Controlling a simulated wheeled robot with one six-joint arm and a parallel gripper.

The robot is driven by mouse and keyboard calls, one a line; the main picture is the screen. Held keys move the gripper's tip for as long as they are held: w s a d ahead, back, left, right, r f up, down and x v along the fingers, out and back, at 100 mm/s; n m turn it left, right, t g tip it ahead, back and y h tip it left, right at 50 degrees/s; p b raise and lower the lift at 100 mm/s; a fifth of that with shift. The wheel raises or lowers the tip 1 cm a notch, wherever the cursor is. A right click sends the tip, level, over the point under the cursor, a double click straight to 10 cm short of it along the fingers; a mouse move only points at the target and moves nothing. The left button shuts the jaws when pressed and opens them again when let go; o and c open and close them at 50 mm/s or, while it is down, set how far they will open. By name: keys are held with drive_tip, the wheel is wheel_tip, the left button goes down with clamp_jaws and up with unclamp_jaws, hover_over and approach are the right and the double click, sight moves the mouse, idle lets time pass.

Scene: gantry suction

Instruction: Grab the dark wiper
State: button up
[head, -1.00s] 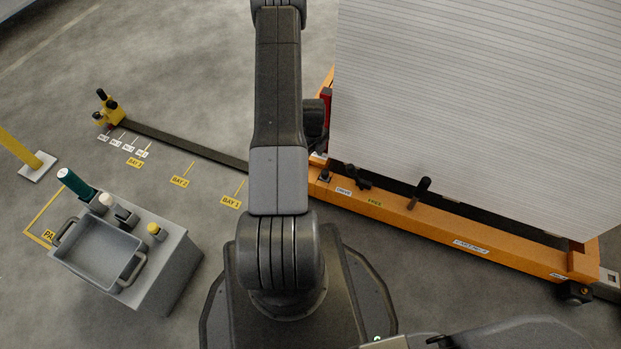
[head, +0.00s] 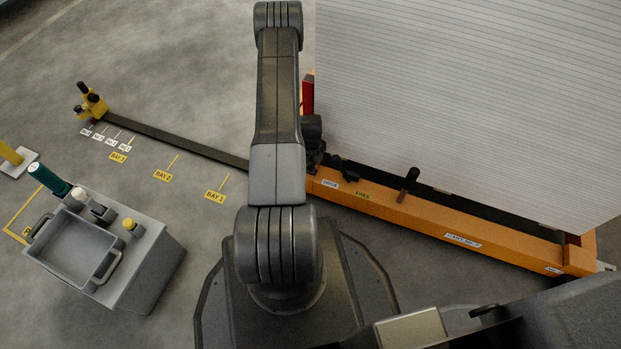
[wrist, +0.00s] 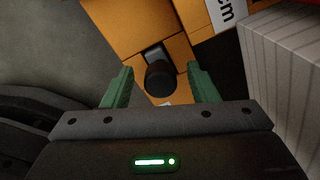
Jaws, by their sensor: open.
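A small dark item (head: 102,212) stands on the rim of the grey bin stand, between a cream-capped item (head: 79,194) and a yellow-capped one (head: 130,225). It may be the dark wiper; its shape is too small to be sure. My gripper (wrist: 158,75) is open in the wrist view, its green fingers apart. A black round knob (wrist: 160,78) on an orange part shows between the fingers; I cannot tell if the fingers reach its depth. The gripper's fingers do not show in the head view.
An orange beam (head: 450,225) with a dark upright handle (head: 406,182) runs along a large white ribbed panel (head: 460,100) at right. A dark floor rail (head: 175,140) leads to a yellow post (head: 92,102).

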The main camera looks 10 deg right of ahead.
drive_tip(key=shift+r, duration=0.1)
clamp_jaws()
